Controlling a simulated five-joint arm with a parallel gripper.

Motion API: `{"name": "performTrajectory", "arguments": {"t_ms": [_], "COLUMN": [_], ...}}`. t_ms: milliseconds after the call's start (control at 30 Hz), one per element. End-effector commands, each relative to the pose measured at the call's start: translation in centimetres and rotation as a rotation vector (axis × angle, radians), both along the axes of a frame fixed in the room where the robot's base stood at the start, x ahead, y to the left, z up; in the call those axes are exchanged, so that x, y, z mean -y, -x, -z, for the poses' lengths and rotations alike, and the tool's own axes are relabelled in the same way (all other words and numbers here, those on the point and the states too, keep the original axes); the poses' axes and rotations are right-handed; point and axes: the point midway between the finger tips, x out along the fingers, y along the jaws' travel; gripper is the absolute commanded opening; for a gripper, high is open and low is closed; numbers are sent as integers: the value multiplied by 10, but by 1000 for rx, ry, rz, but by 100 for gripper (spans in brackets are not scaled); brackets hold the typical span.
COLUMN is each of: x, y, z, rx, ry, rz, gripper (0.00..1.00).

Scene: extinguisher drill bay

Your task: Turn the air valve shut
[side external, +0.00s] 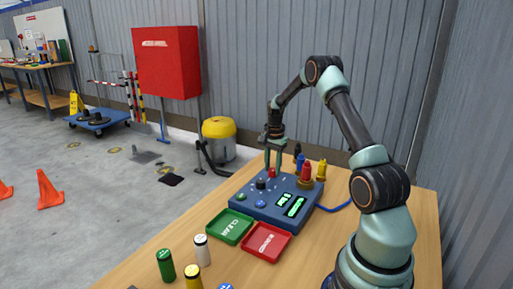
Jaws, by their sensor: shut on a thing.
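A blue control box (262,212) stands on the wooden table, with knobs, buttons and two lit green displays (295,206) on its top. My gripper (272,171) points down over the back left of the box. Its fingers are shut on a small red knob (272,173), which I take to be the air valve. The fingers partly hide it, and its turn angle is too small to read. A black knob (260,184) sits just in front of it.
A green tray (230,226) and a red tray (265,242) lie in front. Green (166,265), white (202,249) and yellow (193,278) cylinders stand near the table's front left.

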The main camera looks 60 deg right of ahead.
Motion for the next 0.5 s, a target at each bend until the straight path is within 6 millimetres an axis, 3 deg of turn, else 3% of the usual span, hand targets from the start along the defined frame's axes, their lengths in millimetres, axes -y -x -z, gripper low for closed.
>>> {"name": "performTrajectory", "arguments": {"t_ms": [500], "x": [2], "y": [2], "z": [1], "rx": [-24], "ry": [-2], "rz": [-486], "gripper": [0]}}
